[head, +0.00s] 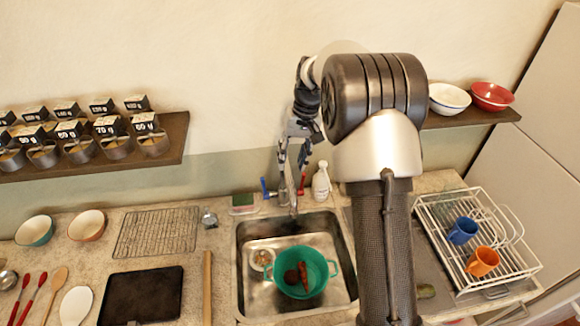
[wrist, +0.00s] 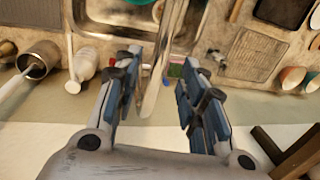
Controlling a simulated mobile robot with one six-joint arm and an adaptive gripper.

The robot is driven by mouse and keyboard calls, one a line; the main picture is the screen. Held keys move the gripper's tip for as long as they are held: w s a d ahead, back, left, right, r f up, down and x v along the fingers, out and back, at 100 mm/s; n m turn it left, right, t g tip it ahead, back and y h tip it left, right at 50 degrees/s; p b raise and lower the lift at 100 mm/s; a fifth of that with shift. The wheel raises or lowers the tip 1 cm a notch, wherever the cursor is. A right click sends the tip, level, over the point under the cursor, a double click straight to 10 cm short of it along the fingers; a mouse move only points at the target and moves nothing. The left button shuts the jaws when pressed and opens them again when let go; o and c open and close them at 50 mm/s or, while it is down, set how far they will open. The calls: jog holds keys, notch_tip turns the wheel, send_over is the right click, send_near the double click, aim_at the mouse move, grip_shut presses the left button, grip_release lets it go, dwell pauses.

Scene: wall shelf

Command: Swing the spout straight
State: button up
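The metal spout (head: 292,196) rises at the back edge of the sink, between a blue tap handle (head: 265,187) and a red tap handle (head: 303,183). In the wrist view the spout (wrist: 158,70) runs between my two fingers, slanting up and to the right over the sink. My gripper (head: 292,162) points down just above the tap in the head view. In the wrist view my gripper (wrist: 160,66) is open, its fingers on either side of the spout with gaps visible. The spout's base is partly hidden by my fingers in the head view.
The sink (head: 243,285) holds a green colander (head: 290,290). A white bottle (head: 321,183) stands close right of the tap, and a green sponge (head: 243,201) lies to its left. A dish rack (head: 470,240) is at the right. Wall shelves flank my arm.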

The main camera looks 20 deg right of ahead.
notch_tip(320, 180, up, 8)
jog(key=d, duration=0.1)
jog(key=shift+s+d, duration=0.15)
jog(key=shift+d, duration=0.1)
jog(key=shift+f, duration=0.15)
jog(key=s+a+r+n+t+h+b, duration=0.1)
jog(key=s+a+b, duration=0.3)
jog(key=s, duration=0.4)
jog(key=s+a+r+t+b, duration=0.1)
jog(key=s+a+b, duration=0.25)
jog(key=s, duration=0.45)
jog(key=s+a+f+t+b, duration=0.1)
jog(key=s+f+b, duration=0.3)
jog(key=s, duration=0.5)
jog(key=s+a+f+n+t+h+b, duration=0.1)
jog(key=s+f+b, duration=0.2)
jog(key=s+f, duration=0.4)
jog(key=shift+s+a+f+b, duration=0.3)
jog(key=shift+s+f+b, duration=0.1)
jog(key=shift+s, duration=0.65)
